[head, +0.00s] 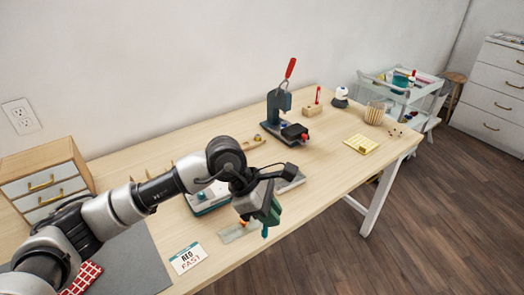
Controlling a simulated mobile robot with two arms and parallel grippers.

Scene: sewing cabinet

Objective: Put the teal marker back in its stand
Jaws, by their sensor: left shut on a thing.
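My left gripper (262,214) reaches over the front part of the wooden table and is shut on a teal item, which looks like the teal marker (265,232). My right gripper is not in view.
A dark press (276,105) with a red lever stands between the gripper and the block. A yellow pad (361,144), a wooden cup of sticks (374,115) and a printed card (188,258) lie on the table (310,190). A drawer box (45,180) stands left.

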